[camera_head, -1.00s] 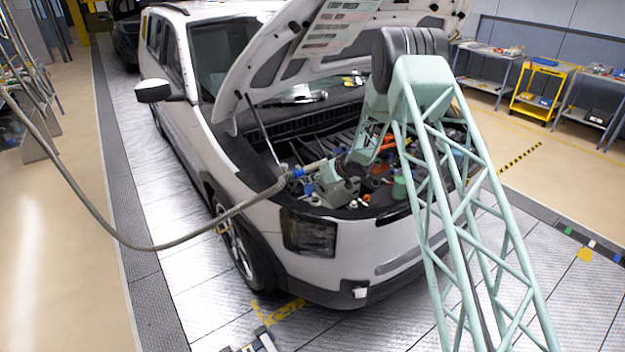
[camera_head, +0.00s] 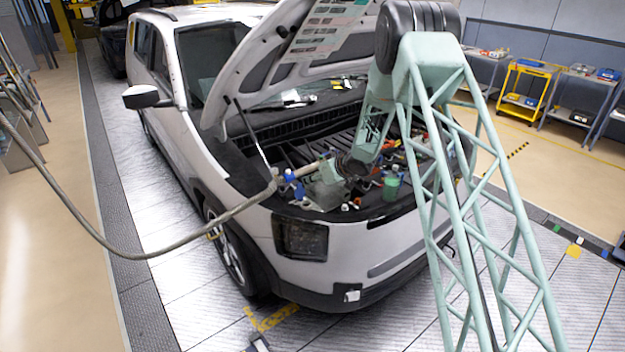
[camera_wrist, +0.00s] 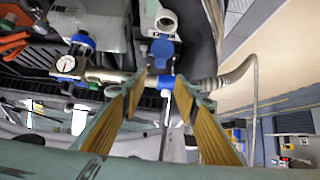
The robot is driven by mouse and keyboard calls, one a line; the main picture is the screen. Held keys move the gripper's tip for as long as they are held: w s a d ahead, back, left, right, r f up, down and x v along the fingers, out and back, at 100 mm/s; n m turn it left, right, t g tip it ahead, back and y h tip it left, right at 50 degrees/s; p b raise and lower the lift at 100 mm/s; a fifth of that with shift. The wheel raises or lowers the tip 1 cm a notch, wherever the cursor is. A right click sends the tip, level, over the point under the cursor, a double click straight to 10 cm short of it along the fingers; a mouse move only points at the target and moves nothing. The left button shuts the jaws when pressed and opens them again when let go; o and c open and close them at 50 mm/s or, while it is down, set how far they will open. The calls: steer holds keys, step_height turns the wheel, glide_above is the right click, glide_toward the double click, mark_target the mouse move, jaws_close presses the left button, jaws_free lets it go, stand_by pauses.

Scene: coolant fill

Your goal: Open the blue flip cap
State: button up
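A second blue part (camera_wrist: 166,81) lies at the pipe between the tips. Contact is hidden there.
A grey hose (camera_head: 200,228) sags from the left to the pipe by my gripper. A pressure gauge (camera_wrist: 66,64) and an orange tool (camera_wrist: 14,42) lie left in the wrist view. The white car's raised hood (camera_head: 275,65) stands above. A green container (camera_head: 391,187) stands right.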

steer(key=c, duration=0.5)
steer(key=shift+s+f+m+b, duration=0.1)
steer(key=shift+f+m+b, duration=0.15)
steer(key=shift+b, duration=0.2)
jaws_close()
steer(key=s+d+f+m+t+y+b, duration=0.2)
steer(key=s+d+f+m+t+b, duration=0.1)
steer(key=m+b, duration=1.4)
steer(key=s+f+t+b, duration=0.1)
steer(key=s+b, duration=0.1)
steer(key=b, duration=0.3)
steer(key=shift+s+d+f+y, duration=0.25)
steer(key=shift+s+f+y, duration=0.05)
steer(key=shift+f+y, duration=0.1)
steer(key=shift+r+m, duration=0.1)
steer(key=shift+m, duration=0.15)
